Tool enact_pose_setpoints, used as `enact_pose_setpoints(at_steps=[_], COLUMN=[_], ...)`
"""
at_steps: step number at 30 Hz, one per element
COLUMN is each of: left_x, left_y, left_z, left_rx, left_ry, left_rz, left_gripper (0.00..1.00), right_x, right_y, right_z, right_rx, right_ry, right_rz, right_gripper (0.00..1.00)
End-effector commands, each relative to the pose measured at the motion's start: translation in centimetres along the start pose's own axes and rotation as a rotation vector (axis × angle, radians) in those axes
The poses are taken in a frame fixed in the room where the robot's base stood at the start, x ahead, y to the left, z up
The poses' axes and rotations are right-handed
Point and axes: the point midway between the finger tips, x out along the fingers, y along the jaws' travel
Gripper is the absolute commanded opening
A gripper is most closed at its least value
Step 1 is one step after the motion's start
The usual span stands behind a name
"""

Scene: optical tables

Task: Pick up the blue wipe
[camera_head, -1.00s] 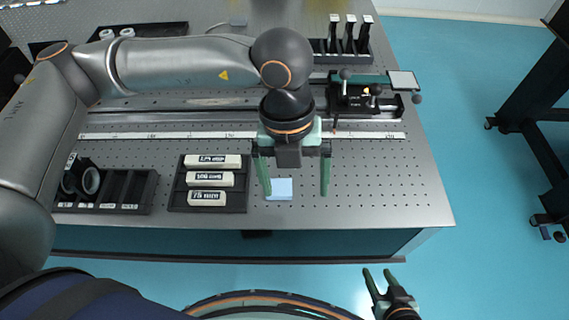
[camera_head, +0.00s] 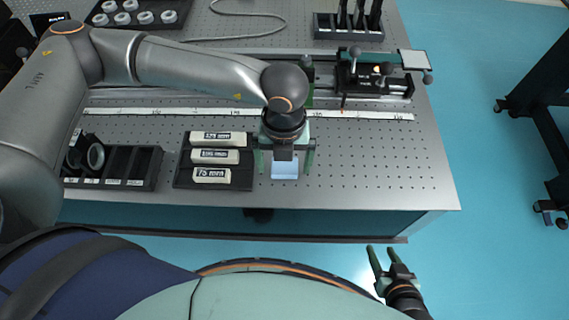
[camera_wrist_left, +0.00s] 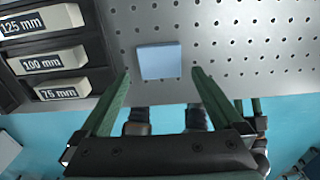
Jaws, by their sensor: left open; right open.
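The blue wipe (camera_head: 285,169) is a small pale-blue square lying flat on the perforated metal table near its front edge. It also shows in the left wrist view (camera_wrist_left: 159,61), slightly beyond the fingertips and between their lines. My left gripper (camera_head: 284,172) is open above the wipe, pointing down, its two green fingers on either side of it; in the left wrist view the fingers (camera_wrist_left: 160,72) are apart with nothing between them. My right gripper (camera_head: 384,250) is open and empty, low in front of the table, over the floor.
A black tray (camera_head: 180,182) with several labelled white blocks is just left of the wipe. A slotted black rack (camera_head: 155,170) stands further left. A rail with a black mount (camera_head: 372,82) lies behind. The table right of the wipe is clear.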

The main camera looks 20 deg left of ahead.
Motion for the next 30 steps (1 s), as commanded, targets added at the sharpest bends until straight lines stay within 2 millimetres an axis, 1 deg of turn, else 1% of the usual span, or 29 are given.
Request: enact_pose_setpoints(at_steps=[1,4,11,12,30], left_x=[0.8,1.6,1.9,1.9,1.8], left_y=[0.0,0.0,0.0,0.0,0.0], left_z=[-0.1,-0.1,0.0,-0.1,-0.1], left_rx=[0.0,0.0,0.0,0.0,0.001], left_ry=[0.003,0.002,0.0,0.001,0.0], left_rz=[0.002,0.001,0.0,0.0,0.0], left_gripper=[1.0,1.0,1.0,0.99,0.31], right_x=[0.0,0.0,0.1,0.1,0.1], right_y=[0.1,0.2,0.2,0.2,-0.1], right_z=[0.0,0.1,0.2,0.2,0.0], right_rx=[0.0,0.0,0.0,0.0,0.0], right_ry=[0.0,-0.002,-0.005,-0.005,-0.001], right_rz=[0.002,0.003,0.003,0.003,-0.002], right_gripper=[0.5,0.5,0.5,0.5,0.5])
